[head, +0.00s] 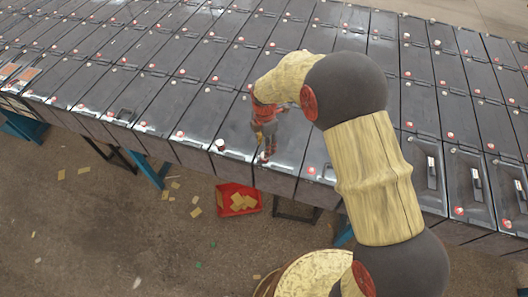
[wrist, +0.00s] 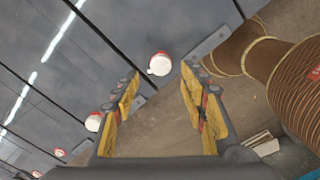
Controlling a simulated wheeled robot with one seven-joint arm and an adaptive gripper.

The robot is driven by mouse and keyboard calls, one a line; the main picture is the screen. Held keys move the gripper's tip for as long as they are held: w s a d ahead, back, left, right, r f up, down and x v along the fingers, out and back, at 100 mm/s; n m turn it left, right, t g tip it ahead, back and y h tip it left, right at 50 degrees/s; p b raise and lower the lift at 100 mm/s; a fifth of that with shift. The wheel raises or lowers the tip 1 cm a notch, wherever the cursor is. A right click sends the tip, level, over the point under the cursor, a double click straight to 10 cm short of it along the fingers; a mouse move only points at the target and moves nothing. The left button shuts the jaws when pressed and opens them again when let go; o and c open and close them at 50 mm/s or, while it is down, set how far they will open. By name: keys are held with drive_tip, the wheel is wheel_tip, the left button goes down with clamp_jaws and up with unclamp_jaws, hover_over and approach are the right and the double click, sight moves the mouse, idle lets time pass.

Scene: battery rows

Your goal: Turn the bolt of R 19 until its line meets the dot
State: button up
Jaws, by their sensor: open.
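My gripper (head: 267,153) hangs over the front row of dark batteries in the head view. In the wrist view my gripper (wrist: 160,80) has its two yellow-padded fingers apart, with nothing between them. A red bolt with a white top (wrist: 159,64) shows just beyond the gap between the fingertips, apart from them. A second red and white bolt (wrist: 94,121) is at lower left, partly behind the left finger. In the head view a white-topped bolt (head: 220,145) stands left of my gripper. I cannot read the R 19 label, or make out any line or dot.
Dark batteries (head: 140,62) with red bolts stand in tight rows. A red crate (head: 224,204) with yellowish pieces is on the floor below the front edge. Batteries with raised handles (head: 476,180) are at right. My arm covers part of the rows.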

drive_tip(key=shift+f, duration=2.75)
drive_tip(key=shift+c, duration=1.3)
drive_tip(key=c, duration=0.8)
clamp_jaws()
